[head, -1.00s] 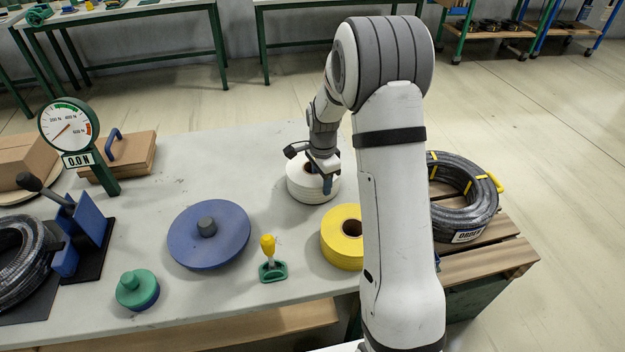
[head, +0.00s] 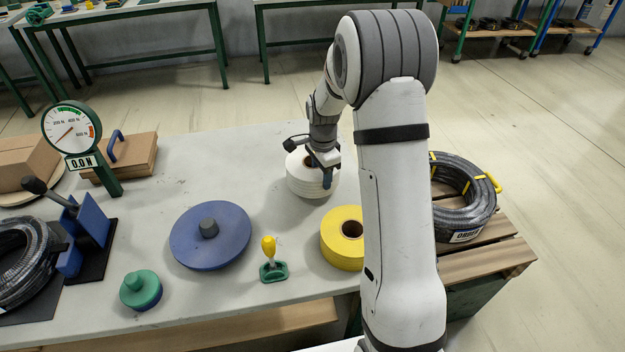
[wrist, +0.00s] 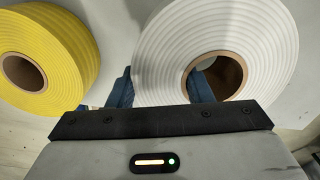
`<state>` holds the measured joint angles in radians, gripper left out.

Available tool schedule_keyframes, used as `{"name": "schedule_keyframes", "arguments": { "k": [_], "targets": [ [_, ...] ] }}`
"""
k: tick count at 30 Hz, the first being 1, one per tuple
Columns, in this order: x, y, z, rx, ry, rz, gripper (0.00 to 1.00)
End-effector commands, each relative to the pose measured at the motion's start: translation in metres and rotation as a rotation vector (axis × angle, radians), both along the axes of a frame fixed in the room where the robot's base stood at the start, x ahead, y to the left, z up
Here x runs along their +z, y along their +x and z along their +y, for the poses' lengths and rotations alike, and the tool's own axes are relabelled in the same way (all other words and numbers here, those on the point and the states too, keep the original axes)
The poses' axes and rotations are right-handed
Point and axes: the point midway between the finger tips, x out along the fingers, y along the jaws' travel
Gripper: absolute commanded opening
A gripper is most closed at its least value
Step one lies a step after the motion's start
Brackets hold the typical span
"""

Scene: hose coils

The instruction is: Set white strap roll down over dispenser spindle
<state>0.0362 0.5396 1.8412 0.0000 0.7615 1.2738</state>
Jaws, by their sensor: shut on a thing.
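The white strap roll (head: 301,183) is at the back right of the bench, its axis about upright. My gripper (head: 326,176) is shut on its wall. In the wrist view one blue finger (wrist: 122,90) lies outside the white roll (wrist: 165,50) and the other reaches into its brown core. The roll seems to be just above the bench top; the gap is hard to judge. The dispenser is a blue disc (head: 185,240) with a short grey spindle (head: 209,228) standing bare at its centre, left of and nearer than the roll.
A yellow roll (head: 338,252) stands close in front of the white roll. A green-based tool with a yellow knob (head: 269,247) and a small green-and-blue piece (head: 140,288) stand near the front edge. A gauge (head: 72,133) stands left. Bench between roll and disc is clear.

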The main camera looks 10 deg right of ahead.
Motion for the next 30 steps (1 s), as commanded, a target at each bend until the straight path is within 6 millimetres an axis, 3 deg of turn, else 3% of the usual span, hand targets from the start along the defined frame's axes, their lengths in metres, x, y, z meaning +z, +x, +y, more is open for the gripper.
{"name": "schedule_keyframes", "arguments": {
  "k": [15, 30],
  "targets": [
    [0.026, 0.001, 0.000, 0.000, 0.000, -0.006, 0.04],
    [0.034, 0.002, 0.000, 0.000, -0.001, -0.005, 0.04]
  ]
}}
